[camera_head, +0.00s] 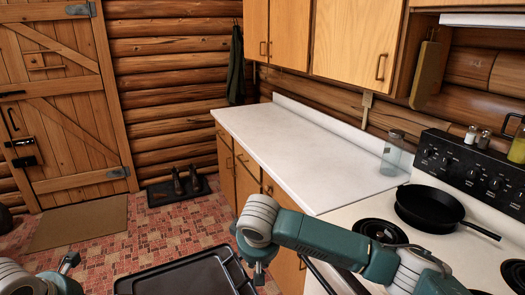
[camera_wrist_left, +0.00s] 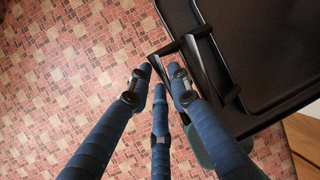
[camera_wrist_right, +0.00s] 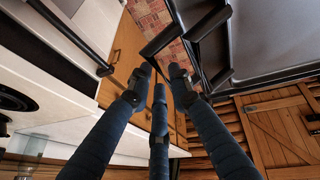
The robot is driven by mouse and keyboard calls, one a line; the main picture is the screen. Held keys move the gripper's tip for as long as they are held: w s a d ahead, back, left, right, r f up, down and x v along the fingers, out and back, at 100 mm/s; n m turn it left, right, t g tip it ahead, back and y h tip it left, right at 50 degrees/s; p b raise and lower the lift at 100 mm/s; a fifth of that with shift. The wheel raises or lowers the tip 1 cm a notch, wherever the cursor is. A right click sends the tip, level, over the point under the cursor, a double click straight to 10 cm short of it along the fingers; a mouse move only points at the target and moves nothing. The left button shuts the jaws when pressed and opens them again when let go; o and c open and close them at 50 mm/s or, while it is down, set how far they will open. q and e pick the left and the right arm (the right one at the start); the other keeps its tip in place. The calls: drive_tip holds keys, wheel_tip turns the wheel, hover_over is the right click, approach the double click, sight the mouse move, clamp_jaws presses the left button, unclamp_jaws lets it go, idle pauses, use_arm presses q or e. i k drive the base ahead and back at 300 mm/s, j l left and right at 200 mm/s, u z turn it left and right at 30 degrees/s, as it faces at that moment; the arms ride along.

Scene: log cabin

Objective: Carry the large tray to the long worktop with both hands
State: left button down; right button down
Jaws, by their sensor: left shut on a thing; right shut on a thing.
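The large tray (camera_head: 180,276) is dark with a raised rim and shows at the bottom of the head view; its near part is cut off. It is held in the air over the tiled floor. My left gripper (camera_wrist_left: 158,72) is shut on the tray's handle (camera_wrist_left: 205,62) at one end. My right gripper (camera_wrist_right: 163,76) is shut on the handle (camera_wrist_right: 160,42) at the other end. In the head view the right gripper (camera_head: 258,270) is beside the tray's right edge. The long worktop (camera_head: 295,150) is white and lies ahead to the right, apart from the tray.
A glass jar (camera_head: 393,152) stands at the worktop's right end. The rest of the worktop is bare. A stove with a black frying pan (camera_head: 430,207) is near my right arm. Wall cabinets (camera_head: 358,38) hang above. Boots (camera_head: 178,182) stand on a floor mat by the wall.

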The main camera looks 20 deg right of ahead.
sight(319, 173)
drive_tip(key=i+l, duration=0.25)
drive_tip(key=i, duration=0.2)
drive_tip(key=i+l, duration=0.3)
drive_tip(key=i, duration=0.15)
drive_tip(key=i+l, duration=0.25)
drive_tip(key=i, duration=1.5)
drive_tip(key=i+z, duration=0.1)
drive_tip(key=z, duration=0.3)
drive_tip(key=i+z, duration=0.1)
drive_tip(key=z, duration=0.3)
drive_tip(key=i+j+z, duration=0.1)
drive_tip(key=z, duration=1.6)
